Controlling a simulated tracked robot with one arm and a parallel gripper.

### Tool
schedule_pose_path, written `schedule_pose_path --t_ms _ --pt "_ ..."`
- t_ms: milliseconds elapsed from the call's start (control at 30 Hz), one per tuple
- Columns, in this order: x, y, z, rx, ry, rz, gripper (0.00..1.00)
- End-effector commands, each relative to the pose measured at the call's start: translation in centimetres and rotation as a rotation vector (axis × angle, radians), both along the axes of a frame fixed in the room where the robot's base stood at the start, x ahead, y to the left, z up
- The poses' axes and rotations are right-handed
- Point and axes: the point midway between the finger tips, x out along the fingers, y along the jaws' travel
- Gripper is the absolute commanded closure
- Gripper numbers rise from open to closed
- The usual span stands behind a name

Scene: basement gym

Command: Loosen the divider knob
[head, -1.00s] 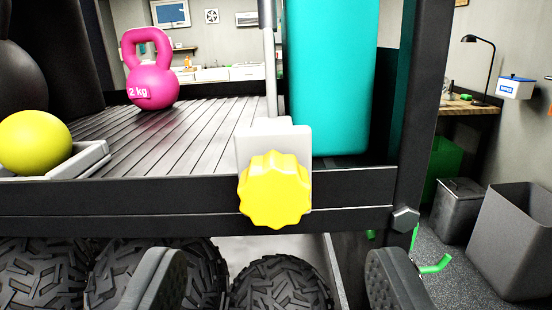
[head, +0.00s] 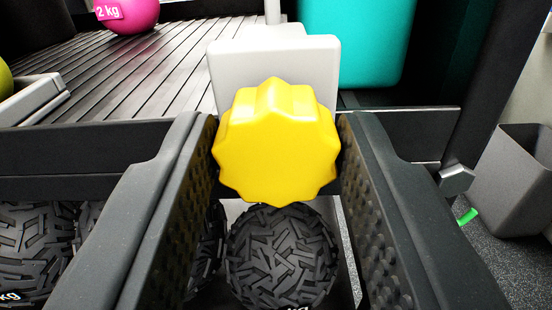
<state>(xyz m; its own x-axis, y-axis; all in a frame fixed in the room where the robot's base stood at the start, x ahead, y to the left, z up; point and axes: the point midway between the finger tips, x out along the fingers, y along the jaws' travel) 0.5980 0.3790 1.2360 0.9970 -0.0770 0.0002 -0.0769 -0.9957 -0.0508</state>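The yellow scalloped divider knob (head: 277,142) sits on the front of a light grey bracket (head: 272,62) at the shelf's front rail (head: 90,160). My gripper (head: 276,150) has its two dark, textured fingers on either side of the knob. The left finger is close to the knob's left edge and the right finger close to its right edge. A sliver of space seems to show at the sides, and I cannot tell whether the pads touch it. The grey divider post (head: 273,10) rises behind the bracket.
A teal block (head: 360,40) stands right of the bracket. A bin (head: 515,180) is at the right.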

Motion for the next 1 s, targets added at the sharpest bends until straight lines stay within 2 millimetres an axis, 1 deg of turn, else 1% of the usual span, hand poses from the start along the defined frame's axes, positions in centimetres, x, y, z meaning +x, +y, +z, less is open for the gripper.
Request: schedule_pose_path --t_ms 133,367,667,700,733,767,1000 --pt "0.01 -0.04 -0.09 0.026 -0.001 -0.001 0.88" --pt "0.02 -0.06 -0.17 0.146 -0.010 -0.002 0.88" --pt "0.01 -0.08 -0.15 0.154 -0.010 -0.002 0.88" --pt "0.01 -0.08 -0.15 0.154 -0.010 -0.002 0.54" --pt "0.01 -0.08 -0.15 0.154 -0.010 -0.002 0.46" --pt "0.01 -0.07 -0.13 0.154 -0.010 -0.002 0.43" --pt "0.00 -0.05 -0.10 0.154 -0.011 -0.001 0.43"
